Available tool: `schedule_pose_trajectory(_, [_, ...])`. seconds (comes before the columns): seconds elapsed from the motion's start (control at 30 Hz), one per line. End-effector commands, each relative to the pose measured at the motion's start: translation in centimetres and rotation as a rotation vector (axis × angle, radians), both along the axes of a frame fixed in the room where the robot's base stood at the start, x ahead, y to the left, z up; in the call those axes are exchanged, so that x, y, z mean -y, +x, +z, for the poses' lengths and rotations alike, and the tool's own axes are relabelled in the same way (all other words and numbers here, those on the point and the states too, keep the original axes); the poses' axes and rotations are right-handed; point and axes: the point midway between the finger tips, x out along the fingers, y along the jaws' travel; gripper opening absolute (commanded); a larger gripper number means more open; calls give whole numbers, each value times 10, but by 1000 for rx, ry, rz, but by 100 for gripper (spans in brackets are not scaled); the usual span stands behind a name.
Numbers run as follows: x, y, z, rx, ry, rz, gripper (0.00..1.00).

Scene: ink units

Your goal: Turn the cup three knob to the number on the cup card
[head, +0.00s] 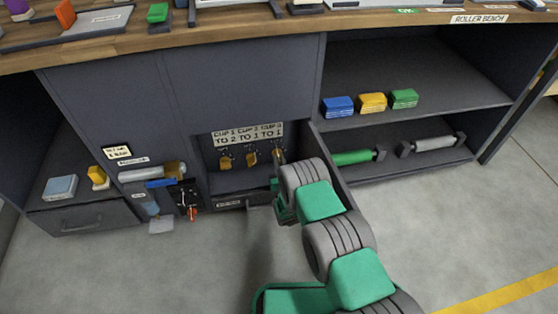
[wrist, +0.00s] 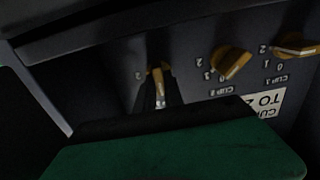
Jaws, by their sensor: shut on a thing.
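The cup card (head: 248,134) is above three yellow knobs in a dark recess under the bench. Its cup three column appears to read TO 1. The cup three knob (head: 277,153) is the rightmost in the head view. In the wrist view, which is upside down, the cup three knob (wrist: 156,72) is leftmost, with a 2 visible beside it. My gripper (wrist: 158,98) is shut on this knob. In the head view my gripper (head: 280,168) is partly hidden by my wrist. The knob's exact setting is hard to read.
The cup two knob (wrist: 231,62) and cup one knob (wrist: 294,45) are beside it. A dark side wall (head: 332,160) stands close right of my arm. Blue, yellow and green stacks and rollers sit on right shelves. A grey roller (head: 152,172) lies left.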

Motion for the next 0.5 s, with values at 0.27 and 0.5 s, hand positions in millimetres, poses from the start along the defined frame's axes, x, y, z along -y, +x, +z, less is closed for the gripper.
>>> schedule_pose_trajectory(0.27, [0, 0, 0, 0, 2, 1, 0])
schedule_pose_trajectory(0.5, [0, 0, 0, -9, 49, 0, 0])
